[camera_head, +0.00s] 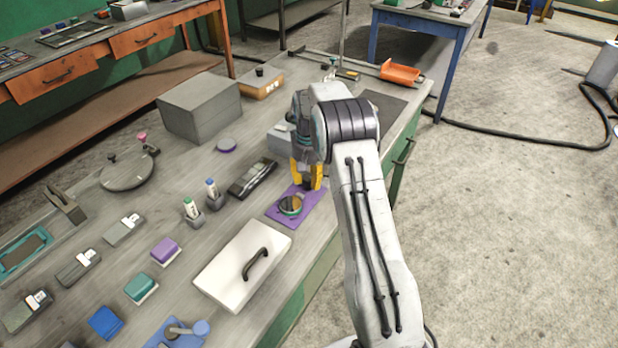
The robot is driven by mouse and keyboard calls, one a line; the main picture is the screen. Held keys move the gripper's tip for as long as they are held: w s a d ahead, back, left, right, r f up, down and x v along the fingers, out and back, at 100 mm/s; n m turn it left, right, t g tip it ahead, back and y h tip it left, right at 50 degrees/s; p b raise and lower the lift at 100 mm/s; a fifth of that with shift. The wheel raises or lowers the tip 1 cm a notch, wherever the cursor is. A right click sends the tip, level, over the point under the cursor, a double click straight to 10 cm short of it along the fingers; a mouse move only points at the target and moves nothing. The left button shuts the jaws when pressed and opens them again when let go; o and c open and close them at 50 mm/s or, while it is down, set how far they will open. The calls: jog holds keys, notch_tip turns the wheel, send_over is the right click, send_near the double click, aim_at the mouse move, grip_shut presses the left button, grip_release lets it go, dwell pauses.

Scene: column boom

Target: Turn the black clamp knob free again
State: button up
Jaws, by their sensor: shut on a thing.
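My gripper (307,181) points down over the purple plate (274,212) near the front edge of the bench. Its yellow fingers are shut on a small dark thing at the plate's back right, which appears to be the black clamp knob. The fingers hide most of the knob, so how far it is turned cannot be seen.
A white lidded box with a black handle (228,278) lies in front of the plate. A black device (252,179) and two small bottles (192,209) stand to its left. A grey box (200,106) and a thin post (343,35) are farther back.

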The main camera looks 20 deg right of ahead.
aim_at(309, 177)
jog(key=shift+s+f+n, duration=0.15)
jog(key=shift+n, duration=0.65)
jog(key=o, duration=1.2)
jog(key=shift+r, duration=0.2)
notch_tip(309, 177, up, 12)
jog(key=shift+f, duration=0.1)
dwell(0.3)
